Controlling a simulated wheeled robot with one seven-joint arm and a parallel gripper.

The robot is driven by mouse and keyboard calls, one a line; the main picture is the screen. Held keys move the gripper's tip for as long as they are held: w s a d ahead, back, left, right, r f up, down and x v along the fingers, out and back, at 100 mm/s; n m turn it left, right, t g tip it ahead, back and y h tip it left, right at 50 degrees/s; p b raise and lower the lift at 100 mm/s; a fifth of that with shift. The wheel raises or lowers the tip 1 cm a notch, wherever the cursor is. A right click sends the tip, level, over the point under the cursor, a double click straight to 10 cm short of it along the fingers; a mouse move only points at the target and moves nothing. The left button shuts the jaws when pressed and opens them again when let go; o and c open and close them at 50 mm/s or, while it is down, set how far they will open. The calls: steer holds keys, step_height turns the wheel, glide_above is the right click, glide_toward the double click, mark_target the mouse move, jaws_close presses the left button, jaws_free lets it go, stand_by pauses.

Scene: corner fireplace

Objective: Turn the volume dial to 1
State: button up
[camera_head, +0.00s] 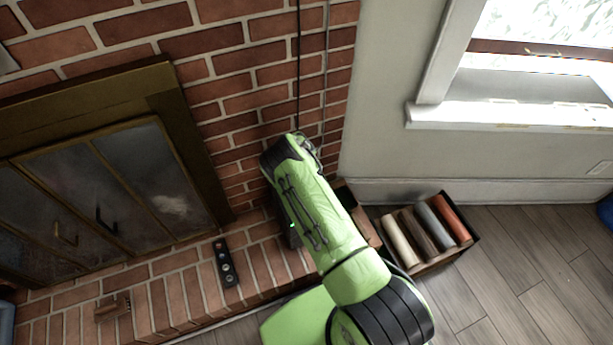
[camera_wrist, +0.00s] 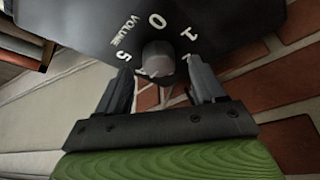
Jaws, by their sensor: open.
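The volume dial (camera_wrist: 158,56) is a small grey knob on a dark panel (camera_wrist: 90,22) in the wrist view. White marks "VOLUME", 0, 1 and 5 show around it, with 0 above, 1 to the right and 5 to the left. My gripper (camera_wrist: 159,67) is open, with one finger on each side of the knob. I cannot tell whether either finger touches it. Which mark the knob points at is unclear. In the head view my green arm hides the dial and gripper; part of a black device with a green light (camera_head: 293,228) shows beside the arm.
The glass-doored fireplace (camera_head: 95,190) is at left. A crate of coloured rolls (camera_head: 472,232) stands on the floor to the right of my arm. Wooden floor (camera_head: 540,280) is clear further right.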

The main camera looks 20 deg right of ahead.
steer(key=shift+x, duration=0.8)
steer(key=shift+r, duration=0.1)
steer(key=shift+c, duration=0.5)
steer(key=c, duration=1)
steer(key=shift+o, duration=0.2)
steer(key=shift+n, duration=0.3)
